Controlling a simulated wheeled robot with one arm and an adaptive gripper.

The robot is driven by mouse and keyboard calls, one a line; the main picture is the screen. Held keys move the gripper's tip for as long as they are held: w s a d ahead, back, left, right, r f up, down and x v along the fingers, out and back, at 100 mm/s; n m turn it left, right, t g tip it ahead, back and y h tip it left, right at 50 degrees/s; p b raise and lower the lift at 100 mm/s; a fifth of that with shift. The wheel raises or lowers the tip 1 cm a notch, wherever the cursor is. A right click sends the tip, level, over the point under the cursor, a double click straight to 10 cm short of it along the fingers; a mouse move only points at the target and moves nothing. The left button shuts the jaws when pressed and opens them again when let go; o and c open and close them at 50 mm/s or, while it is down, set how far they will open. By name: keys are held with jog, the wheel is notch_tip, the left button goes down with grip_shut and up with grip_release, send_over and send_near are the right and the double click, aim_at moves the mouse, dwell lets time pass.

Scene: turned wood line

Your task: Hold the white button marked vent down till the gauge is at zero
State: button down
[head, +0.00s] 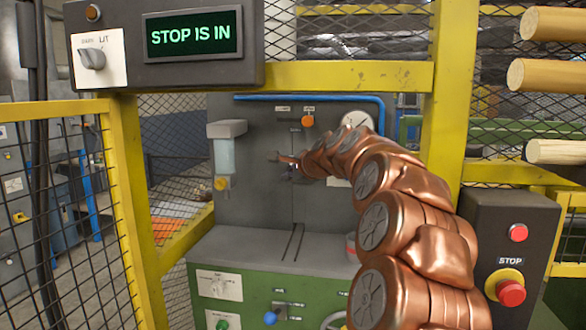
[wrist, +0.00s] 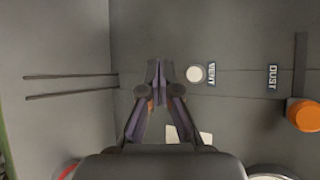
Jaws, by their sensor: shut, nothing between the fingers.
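The white button (wrist: 195,73) sits on a grey panel in the wrist view, with the label VENT (wrist: 212,74) right beside it. My gripper (wrist: 160,73) is shut and empty, its fingertips just left of the button and not over it. Whether the tips touch the panel I cannot tell. In the head view my gripper (head: 277,158) is small against the panel, and I cannot make out the button there. The gauge (head: 357,121), a white round dial, is partly hidden behind my copper arm; its needle is too small to read.
An orange knob (wrist: 304,115) and a DUST label (wrist: 272,77) are right of the button. A blue pipe (head: 310,97) runs above. A clear-bowled unit (head: 225,155) hangs left. A yellow frame (head: 345,75) surrounds the opening. A red stop button (head: 511,292) stands right. A display (head: 193,33) reads STOP IS IN.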

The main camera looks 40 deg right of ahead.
jog(key=w+d+p, duration=0.1)
jog(key=w+d, duration=0.3)
jog(key=d, duration=0.2)
dwell(0.3)
dwell(1.3)
jog(key=shift+w+r+p, duration=0.1)
jog(key=shift+p, duration=0.25)
jog(key=shift+w+d+p, duration=0.25)
jog(key=shift+d+p, duration=0.05)
jog(key=shift+p, duration=0.05)
jog(key=shift+w+d+p, duration=0.2)
jog(key=shift+d+p, duration=0.1)
dwell(1.5)
jog(key=shift+a, duration=0.1)
dwell(0.6)
jog(key=shift+s+a, duration=0.45)
jog(key=shift+a, duration=0.1)
